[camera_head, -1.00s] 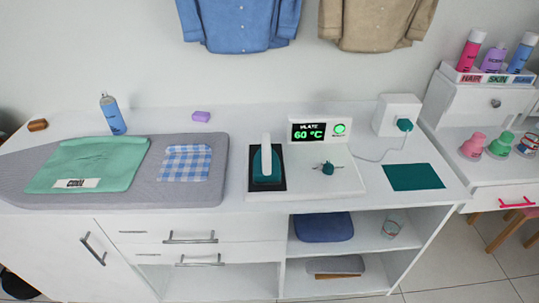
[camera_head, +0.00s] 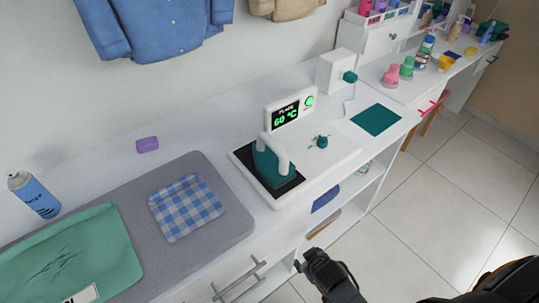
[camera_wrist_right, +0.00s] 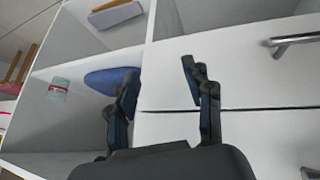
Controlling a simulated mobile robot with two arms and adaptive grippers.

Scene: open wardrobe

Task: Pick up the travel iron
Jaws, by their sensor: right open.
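The travel iron (camera_head: 267,167) is teal with a white handle. In the head view it stands on the black plate (camera_head: 243,154) of a white station on the counter, beside a lit display reading 60 °C. My right gripper (camera_head: 307,264) is low at the bottom of the head view, in front of the counter and apart from the iron. In the right wrist view the right gripper (camera_wrist_right: 160,74) is open and empty, facing the drawers and shelves. The iron is not in the wrist view. My left gripper is not in view.
A grey ironing board (camera_head: 225,215) with a green cloth (camera_head: 85,250) and a checked cloth (camera_head: 186,208) lies left of the iron. A spray can (camera_head: 35,195) stands behind it. A teal mat (camera_head: 376,120) lies to the right. Drawer handles (camera_head: 240,280) stick out in front.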

